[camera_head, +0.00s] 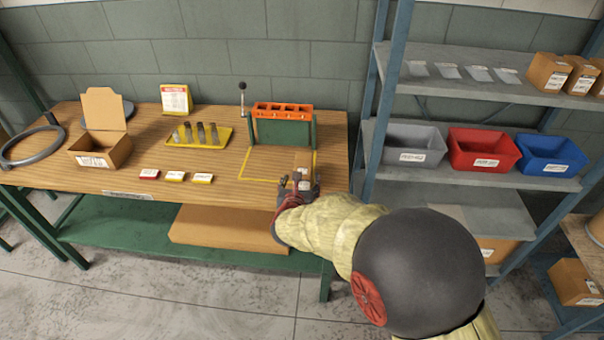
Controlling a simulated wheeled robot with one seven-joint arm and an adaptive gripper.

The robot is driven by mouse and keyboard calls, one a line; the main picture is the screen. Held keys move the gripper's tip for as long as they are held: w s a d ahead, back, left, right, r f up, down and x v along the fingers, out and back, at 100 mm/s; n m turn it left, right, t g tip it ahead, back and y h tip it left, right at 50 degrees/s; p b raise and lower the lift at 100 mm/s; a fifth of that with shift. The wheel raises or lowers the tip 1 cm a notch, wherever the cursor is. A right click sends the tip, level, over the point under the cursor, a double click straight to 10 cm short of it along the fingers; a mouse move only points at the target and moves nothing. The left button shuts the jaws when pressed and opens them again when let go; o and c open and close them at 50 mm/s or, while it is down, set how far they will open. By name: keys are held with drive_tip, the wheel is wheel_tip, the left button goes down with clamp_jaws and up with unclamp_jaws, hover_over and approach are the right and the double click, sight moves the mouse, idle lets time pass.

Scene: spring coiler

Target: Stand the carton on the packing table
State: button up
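An open cardboard carton (118,152) with a raised lid and a white label stands at the left of a wooden bench (230,165). Small closed cartons (549,72) stand on the upper shelf at the right. A second wooden table (585,240) is cut off at the right edge; which table is the packing table is not marked legibly. My gripper (300,184) is over the bench's front right, at the yellow outline, far from the open carton. Something small and pale shows between its fingers, but my arm hides much, so its grip is unclear.
An orange-topped green fixture (283,125) with a lever stands behind my gripper. A yellow tray (200,136) of dark cylinders, small labelled boxes (175,176) and a grey ring (32,146) are on the bench. Grey, red and blue bins (483,149) fill the middle shelf.

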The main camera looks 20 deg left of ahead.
drive_tip(key=shift+v, duration=1.45)
drive_tip(key=shift+r, duration=0.1)
drive_tip(key=s+d+r+n+g+y, duration=0.1)
drive_tip(key=s+d+r+n+g, duration=0.1)
drive_tip(key=d+r+n, duration=0.55)
drive_tip(key=s+d+r+n+g+y, duration=0.1)
drive_tip(key=s+d+r+n, duration=0.2)
drive_tip(key=d+r+n, duration=0.5)
drive_tip(key=s+d+f+n+g+h, duration=0.1)
drive_tip(key=s+d+n+g+h, duration=0.3)
drive_tip(key=s+d+n, duration=1.4)
drive_tip(key=s+d+h, duration=0.1)
drive_tip(key=s+d, duration=0.7)
drive_tip(key=shift+d+f, duration=0.15)
drive_tip(key=shift+d, duration=0.15)
